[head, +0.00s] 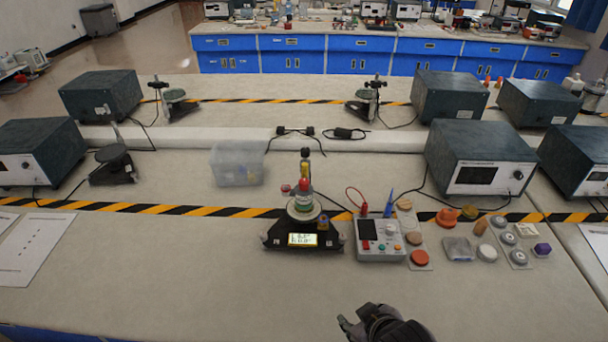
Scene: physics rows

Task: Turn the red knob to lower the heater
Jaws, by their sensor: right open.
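A black heater-like device (280,238) with a lit yellow display (302,240) stands on the near bench, in the middle of the head view. My left gripper is not in view.
A grey control box (368,247) with coloured buttons stands right of the device. Beside it lie an orange-red disc (420,258) and several small parts. A clear plastic box (236,166) stands behind left. The front bench area is clear.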

